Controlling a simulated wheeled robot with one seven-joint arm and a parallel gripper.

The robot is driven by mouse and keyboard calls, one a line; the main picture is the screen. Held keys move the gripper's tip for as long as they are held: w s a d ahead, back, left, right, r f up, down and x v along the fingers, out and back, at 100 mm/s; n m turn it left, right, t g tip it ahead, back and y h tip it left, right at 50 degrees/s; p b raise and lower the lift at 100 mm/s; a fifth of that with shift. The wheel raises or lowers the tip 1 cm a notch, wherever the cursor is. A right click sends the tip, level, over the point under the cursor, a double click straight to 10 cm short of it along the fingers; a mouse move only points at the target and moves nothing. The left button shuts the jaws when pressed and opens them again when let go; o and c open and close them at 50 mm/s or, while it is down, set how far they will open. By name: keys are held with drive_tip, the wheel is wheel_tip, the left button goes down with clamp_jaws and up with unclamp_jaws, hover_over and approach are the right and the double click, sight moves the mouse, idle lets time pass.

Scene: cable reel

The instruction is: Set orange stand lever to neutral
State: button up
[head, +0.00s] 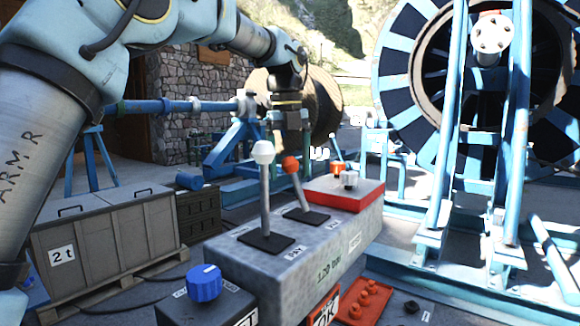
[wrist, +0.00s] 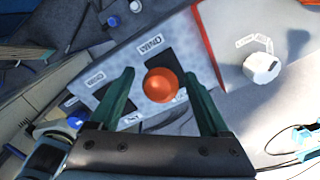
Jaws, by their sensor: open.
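The orange stand lever has an orange ball knob (head: 291,163) on a grey shaft that leans to the left in the head view, rising from a dark slotted plate (head: 306,215) on the grey control box (head: 300,252). In the wrist view the orange knob (wrist: 161,85) lies between the two green fingers of my gripper (wrist: 160,76), with a gap on each side; a "WIND" label is beyond it. In the head view my gripper (head: 290,128) is open above the knob. The knob hides its shaft in the wrist view.
A taller white-knobbed lever (head: 263,152) stands close to the left of the orange one. A blue knob (head: 204,283) is in front. Large reel (head: 398,50) behind.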

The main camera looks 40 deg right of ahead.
drive_tip(key=shift+f, duration=0.25)
clamp_jaws()
idle(0.5)
idle(0.4)
